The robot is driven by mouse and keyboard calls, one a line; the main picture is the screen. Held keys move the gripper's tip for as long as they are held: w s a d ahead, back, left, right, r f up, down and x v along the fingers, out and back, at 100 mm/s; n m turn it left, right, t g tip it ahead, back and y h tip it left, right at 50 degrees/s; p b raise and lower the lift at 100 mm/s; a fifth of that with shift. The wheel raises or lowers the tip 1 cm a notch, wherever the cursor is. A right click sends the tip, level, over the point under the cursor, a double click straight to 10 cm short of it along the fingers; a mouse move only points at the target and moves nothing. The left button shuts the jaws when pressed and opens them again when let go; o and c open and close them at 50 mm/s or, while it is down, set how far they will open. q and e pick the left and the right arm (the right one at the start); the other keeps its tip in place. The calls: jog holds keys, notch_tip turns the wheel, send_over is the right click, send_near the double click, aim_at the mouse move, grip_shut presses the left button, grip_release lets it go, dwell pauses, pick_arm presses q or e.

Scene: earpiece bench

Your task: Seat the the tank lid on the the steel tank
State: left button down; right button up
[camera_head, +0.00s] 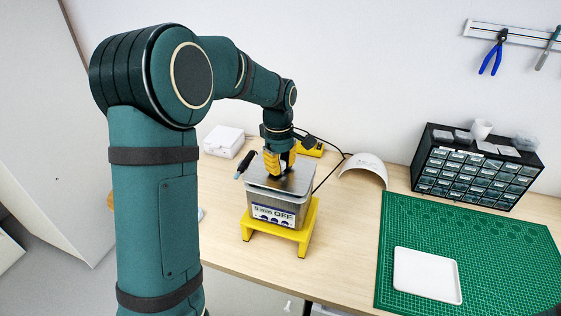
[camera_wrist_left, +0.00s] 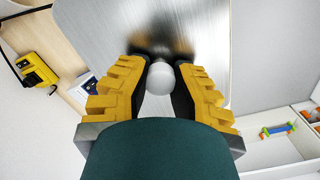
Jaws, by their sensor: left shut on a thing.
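The steel tank (camera_head: 265,208) stands on a yellow stand (camera_head: 300,240) on the wooden bench, with a label reading OFF on its front. The tank lid (camera_head: 290,185) is a flat steel plate at the top of the tank. In the left wrist view the lid (camera_wrist_left: 205,45) fills the upper middle, with a white round knob (camera_wrist_left: 160,82) between the fingers. My left gripper (camera_head: 279,168) is shut on the lid's knob, above the tank. Whether the lid is fully down on the rim I cannot tell. My right gripper is not in view.
A green cutting mat (camera_head: 500,240) with a white tray (camera_head: 426,275) lies at the right. A drawer cabinet (camera_head: 470,175) stands behind it. A white curved piece (camera_head: 364,170), a yellow device (camera_head: 312,148) and a white box (camera_head: 224,141) are behind the tank.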

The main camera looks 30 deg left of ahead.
pick_arm(q)
jog(key=shift+f, duration=0.9)
jog(key=c, duration=0.9)
grip_release()
jog(key=r, duration=1.2)
jog(key=shift+a, duration=0.3)
